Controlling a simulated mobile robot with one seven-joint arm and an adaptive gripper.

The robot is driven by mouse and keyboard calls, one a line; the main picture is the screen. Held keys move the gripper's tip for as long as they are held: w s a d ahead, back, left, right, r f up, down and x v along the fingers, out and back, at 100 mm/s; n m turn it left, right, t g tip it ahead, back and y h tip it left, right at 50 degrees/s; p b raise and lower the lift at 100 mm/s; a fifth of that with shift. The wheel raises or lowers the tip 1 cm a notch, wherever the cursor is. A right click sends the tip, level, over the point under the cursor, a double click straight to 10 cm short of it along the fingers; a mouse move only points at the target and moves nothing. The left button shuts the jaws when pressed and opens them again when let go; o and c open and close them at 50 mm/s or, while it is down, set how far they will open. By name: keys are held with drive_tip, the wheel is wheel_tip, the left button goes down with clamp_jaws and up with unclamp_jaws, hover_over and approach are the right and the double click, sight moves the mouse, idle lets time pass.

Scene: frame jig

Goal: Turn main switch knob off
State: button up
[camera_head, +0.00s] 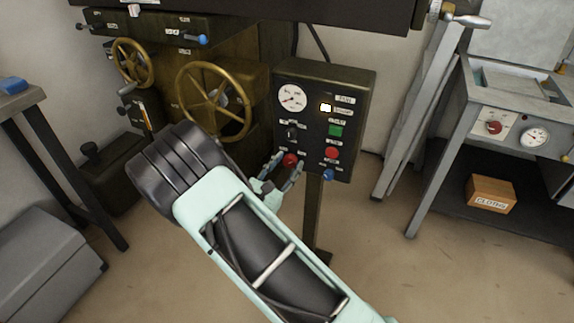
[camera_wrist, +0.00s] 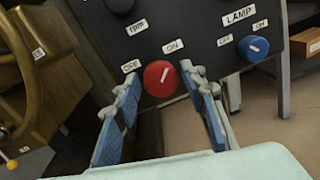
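The red knob (camera_wrist: 160,79) is on the lower part of the dark control panel (camera_wrist: 200,22), between OFF and ON labels. Its white mark leans up and right, towards ON. It also shows in the head view (camera_head: 290,159), low on the panel's front. My gripper (camera_wrist: 164,88) is open, with blue-padded fingers to the left and right of the knob. The fingertips are close to the knob's sides; I cannot tell whether they touch it. In the head view my gripper (camera_head: 284,171) is at the panel's lower left, partly hidden by my arm.
A blue LAMP knob (camera_wrist: 253,48) is right of the red one. A black knob (camera_wrist: 121,5) is above it. In the head view, a lit indicator (camera_head: 326,107), green button (camera_head: 336,131) and red button (camera_head: 332,153) are on the panel. A brass handwheel (camera_head: 215,100) stands close left.

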drive_tip(key=c, duration=0.8)
drive_tip(key=shift+p, duration=0.3)
drive_tip(key=n+p, duration=0.3)
drive_tip(key=n, duration=0.1)
drive_tip(key=shift+r, duration=0.1)
drive_tip(key=n+p, duration=0.2)
drive_tip(key=n, duration=0.1)
drive_tip(key=shift+n+t, duration=0.4)
drive_tip(key=n+p, duration=0.3)
drive_tip(key=n, duration=0.2)
drive_tip(key=shift+n, duration=0.4)
drive_tip(key=n, duration=0.1)
drive_tip(key=n+p, duration=0.1)
drive_tip(key=n, duration=0.1)
drive_tip(key=n+y, duration=0.1)
drive_tip(key=n, duration=0.1)
drive_tip(key=shift+d+f+p, duration=0.1)
drive_tip(key=shift+f+p, duration=0.15)
drive_tip(key=shift+p, duration=0.1)
